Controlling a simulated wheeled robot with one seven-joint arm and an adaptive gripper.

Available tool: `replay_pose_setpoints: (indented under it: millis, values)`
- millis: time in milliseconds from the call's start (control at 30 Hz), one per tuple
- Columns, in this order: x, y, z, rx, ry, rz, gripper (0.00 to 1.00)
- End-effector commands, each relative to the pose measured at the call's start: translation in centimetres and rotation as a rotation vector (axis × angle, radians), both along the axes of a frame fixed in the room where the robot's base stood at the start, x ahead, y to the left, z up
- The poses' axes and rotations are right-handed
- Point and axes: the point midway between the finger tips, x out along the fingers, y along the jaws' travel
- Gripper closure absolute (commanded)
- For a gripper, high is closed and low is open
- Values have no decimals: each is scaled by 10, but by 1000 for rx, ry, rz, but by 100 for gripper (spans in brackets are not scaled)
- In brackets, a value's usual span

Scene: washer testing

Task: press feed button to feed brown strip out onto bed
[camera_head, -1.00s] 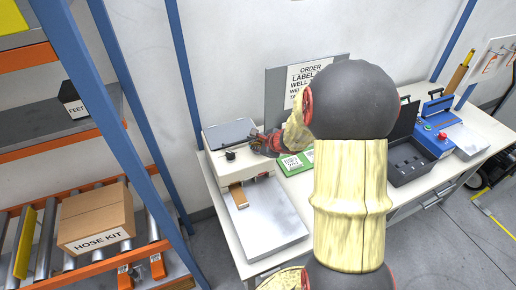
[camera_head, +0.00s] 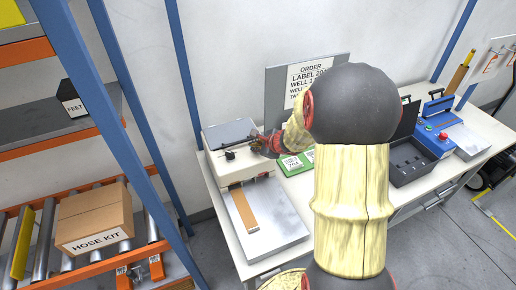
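The feeder machine (camera_head: 236,166) is a pale box at the left end of the table, with a flat grey metal bed (camera_head: 272,218) in front of it. The brown strip (camera_head: 243,211) lies out on the bed, reaching from the machine's front toward the bed's near part. A small dark knob or button (camera_head: 230,155) shows on the machine's top. My gripper (camera_head: 254,142) is at the machine's top right, its dark tip close to that knob. Whether it touches anything, and whether its fingers are open or shut, is too small to tell.
Green-and-white label cards (camera_head: 293,164) lie right of the machine. A black tray (camera_head: 408,161) and a blue device with a red button (camera_head: 436,133) stand farther right. A sign board (camera_head: 283,92) stands behind. Shelving with a hose kit box (camera_head: 94,218) is at the left. My arm hides the table's middle.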

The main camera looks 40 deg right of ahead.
Motion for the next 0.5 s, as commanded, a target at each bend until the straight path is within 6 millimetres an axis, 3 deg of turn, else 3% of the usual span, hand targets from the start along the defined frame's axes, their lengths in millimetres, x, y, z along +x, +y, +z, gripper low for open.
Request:
replay_pose_setpoints:
  millis: [500]
  values:
    - [-3,1,3,3,8,-2,100]
